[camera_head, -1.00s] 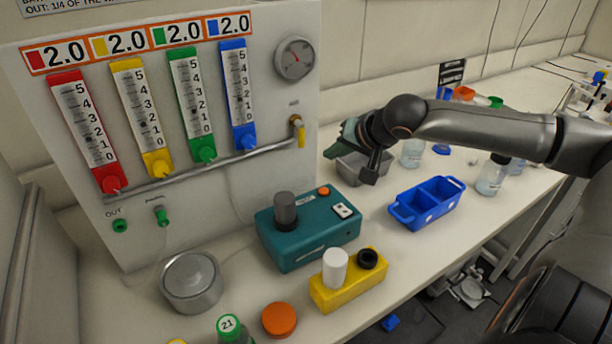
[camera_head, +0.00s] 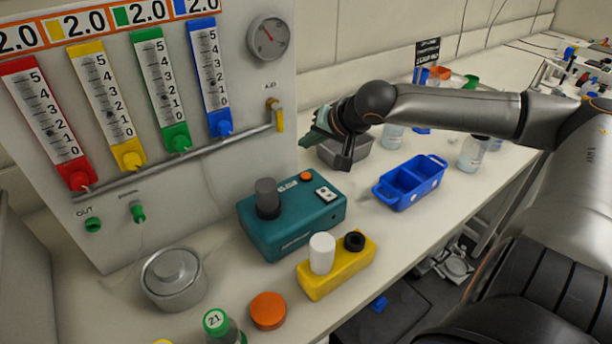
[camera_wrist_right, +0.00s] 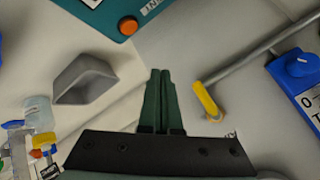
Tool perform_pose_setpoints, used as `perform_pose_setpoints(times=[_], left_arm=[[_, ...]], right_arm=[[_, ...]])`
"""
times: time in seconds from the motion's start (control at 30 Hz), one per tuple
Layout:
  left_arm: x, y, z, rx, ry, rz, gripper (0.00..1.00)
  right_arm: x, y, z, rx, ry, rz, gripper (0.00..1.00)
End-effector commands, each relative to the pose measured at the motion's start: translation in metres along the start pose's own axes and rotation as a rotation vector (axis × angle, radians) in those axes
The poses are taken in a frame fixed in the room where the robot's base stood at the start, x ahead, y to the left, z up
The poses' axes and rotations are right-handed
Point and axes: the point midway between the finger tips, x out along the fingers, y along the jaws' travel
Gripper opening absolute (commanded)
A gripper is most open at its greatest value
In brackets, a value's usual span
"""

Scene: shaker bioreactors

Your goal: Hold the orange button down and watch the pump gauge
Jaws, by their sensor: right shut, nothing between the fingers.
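The orange button (camera_head: 306,175) is on top of the teal pump box (camera_head: 290,238), near its back right corner. It also shows in the right wrist view (camera_wrist_right: 128,25), at the top, apart from my fingers. The round gauge (camera_head: 268,37) is on the upper right of the white panel; its small needle is hard to read. My right gripper (camera_head: 312,140) is above the counter, beyond the pump box and beside the panel. Its green fingers (camera_wrist_right: 163,103) are together and empty in the right wrist view. My left gripper is not in view.
A yellow valve handle (camera_head: 279,120) sticks out of the panel near my right gripper. A grey tray (camera_head: 350,150) and a blue tray (camera_head: 409,184) stand right. A yellow holder (camera_head: 335,275), orange lid (camera_head: 268,311) and metal pot (camera_head: 173,285) stand in front.

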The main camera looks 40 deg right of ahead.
Motion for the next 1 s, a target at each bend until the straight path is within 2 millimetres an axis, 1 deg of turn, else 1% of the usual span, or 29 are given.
perform_pose_setpoints(times=[0.03, 0.1, 0.3, 0.4, 0.53, 1.0], left_arm=[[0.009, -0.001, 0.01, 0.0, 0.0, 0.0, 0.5], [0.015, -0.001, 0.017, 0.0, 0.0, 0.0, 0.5], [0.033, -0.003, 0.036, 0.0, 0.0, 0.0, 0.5], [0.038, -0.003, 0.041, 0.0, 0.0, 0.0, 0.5], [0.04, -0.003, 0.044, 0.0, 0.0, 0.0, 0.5], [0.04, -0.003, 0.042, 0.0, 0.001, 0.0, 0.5]], right_arm=[[0.01, 0.008, 0.007, 0.0, -0.001, 0.001, 0.0], [0.018, 0.013, 0.013, -0.001, 0.0, 0.001, 0.0], [0.037, 0.027, 0.027, 0.0, 0.001, 0.0, 0.0], [0.042, 0.031, 0.03, 0.0, 0.001, 0.0, 0.0], [0.045, 0.032, 0.032, 0.0, 0.001, 0.0, 0.0], [0.044, 0.032, 0.032, 0.0, 0.001, 0.0, 0.0]])
